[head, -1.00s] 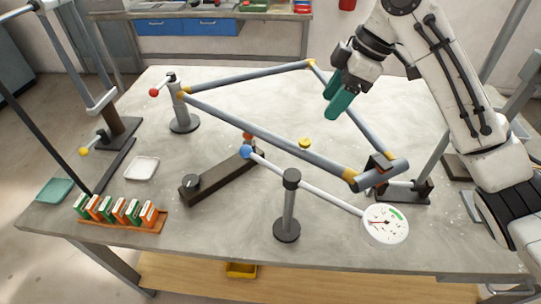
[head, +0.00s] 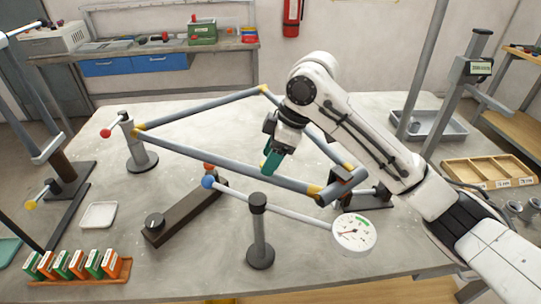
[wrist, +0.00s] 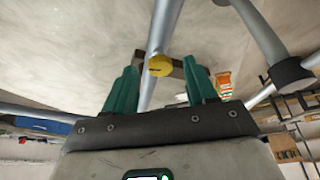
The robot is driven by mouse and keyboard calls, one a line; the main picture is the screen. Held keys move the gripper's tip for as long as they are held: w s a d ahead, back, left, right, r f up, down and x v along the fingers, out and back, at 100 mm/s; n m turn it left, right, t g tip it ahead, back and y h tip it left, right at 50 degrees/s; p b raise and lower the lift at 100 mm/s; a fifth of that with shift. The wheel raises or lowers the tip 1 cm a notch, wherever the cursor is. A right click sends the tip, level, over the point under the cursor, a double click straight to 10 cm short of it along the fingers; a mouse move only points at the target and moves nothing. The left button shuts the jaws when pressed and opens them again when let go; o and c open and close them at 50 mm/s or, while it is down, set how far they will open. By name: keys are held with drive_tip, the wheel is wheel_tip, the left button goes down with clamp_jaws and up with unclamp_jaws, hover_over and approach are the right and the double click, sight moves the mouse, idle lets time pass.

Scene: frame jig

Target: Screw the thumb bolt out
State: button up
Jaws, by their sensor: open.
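The thumb bolt appears to be the round yellow knob (wrist: 160,66) with a dark slot line in the wrist view. It shows between my gripper's two green fingers, in front of a grey tube of the frame. In the head view I cannot make it out clearly; my gripper covers that area. My gripper (head: 267,168) points down close to the long front tube of the grey frame (head: 225,164). In the wrist view the fingers (wrist: 157,72) stand apart, one on each side of the knob, with nothing gripped. Whether they touch it I cannot tell.
A dial gauge (head: 354,233) on a rod with a blue ball stands in front of the frame. A dark bar (head: 187,211) lies on the table nearby. A rack of green and orange blocks (head: 78,265) and a white tray (head: 99,215) are at left. Wooden bins (head: 490,172) stand right.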

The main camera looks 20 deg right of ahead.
drive_tip(key=shift+f, duration=0.1)
clamp_jaws()
idle(0.6)
